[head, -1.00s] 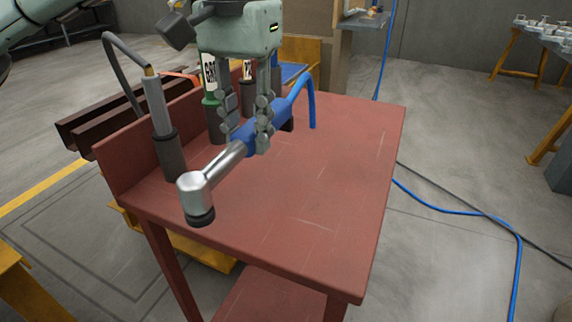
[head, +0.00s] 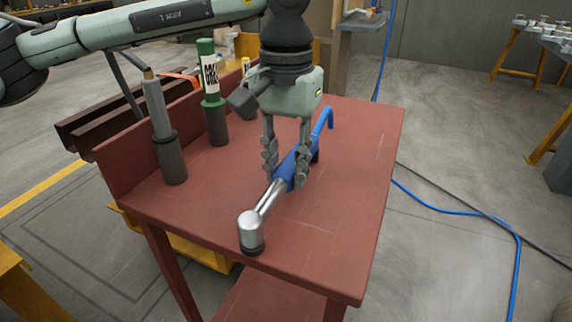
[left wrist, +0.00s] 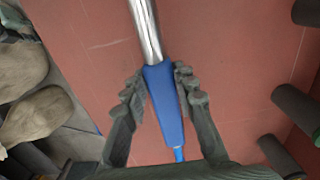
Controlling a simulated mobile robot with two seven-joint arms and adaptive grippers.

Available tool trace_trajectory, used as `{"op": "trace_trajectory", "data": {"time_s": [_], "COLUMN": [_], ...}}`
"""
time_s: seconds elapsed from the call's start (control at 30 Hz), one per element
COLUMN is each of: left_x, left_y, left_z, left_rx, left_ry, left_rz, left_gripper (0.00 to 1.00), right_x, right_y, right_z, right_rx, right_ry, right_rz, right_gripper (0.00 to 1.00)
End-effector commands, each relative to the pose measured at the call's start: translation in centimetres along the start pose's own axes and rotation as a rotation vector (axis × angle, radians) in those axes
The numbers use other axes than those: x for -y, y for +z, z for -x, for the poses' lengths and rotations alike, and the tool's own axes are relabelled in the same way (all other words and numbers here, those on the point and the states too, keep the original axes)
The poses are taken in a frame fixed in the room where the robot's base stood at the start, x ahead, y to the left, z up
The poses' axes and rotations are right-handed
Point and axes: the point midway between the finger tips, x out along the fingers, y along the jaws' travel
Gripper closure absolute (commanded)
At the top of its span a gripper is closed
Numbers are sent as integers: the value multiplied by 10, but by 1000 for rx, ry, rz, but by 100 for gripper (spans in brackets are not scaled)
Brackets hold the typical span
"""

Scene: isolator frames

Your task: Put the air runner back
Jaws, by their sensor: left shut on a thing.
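The air runner is a tool with a silver angled head (head: 252,230), a silver neck and a blue grip (head: 288,168) with a blue hose at its far end. It is over the red table (head: 345,190), head towards the front edge; whether it touches the top I cannot tell. My left gripper (head: 286,172) comes down from above, its fingers shut on the blue grip. In the left wrist view the blue grip (left wrist: 162,100) lies between the two fingers, and the silver neck (left wrist: 147,30) points away. My right gripper is not in view.
A raised red board (head: 120,172) edges that side. The table's right part is bare. A blue hose (head: 450,211) lies on the floor at right.

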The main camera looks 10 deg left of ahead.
Motion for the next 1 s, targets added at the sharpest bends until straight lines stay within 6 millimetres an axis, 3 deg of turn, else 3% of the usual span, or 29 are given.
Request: {"op": "trace_trajectory", "data": {"time_s": [0.23, 0.27, 0.4, 0.77, 0.87, 1.0], "left_x": [0, 0, 0, 0, 0, 0], "left_y": [0, 0, 0, 0, -1, -1], "left_z": [-1, -2, -2, 1, 10, 38], "left_rx": [-3, 0, 0, 0, -3, -4], "left_ry": [1, 0, 0, 0, 1, 1], "left_rz": [0, 0, 0, 0, 0, 0], "left_gripper": [100, 71, 53, 52, 52, 52], "right_x": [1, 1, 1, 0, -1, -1], "right_y": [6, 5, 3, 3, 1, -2], "right_z": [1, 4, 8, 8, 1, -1], "right_rx": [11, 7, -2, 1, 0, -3], "right_ry": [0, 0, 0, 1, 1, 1], "right_rz": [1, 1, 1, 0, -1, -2], "right_gripper": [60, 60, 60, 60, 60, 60]}}
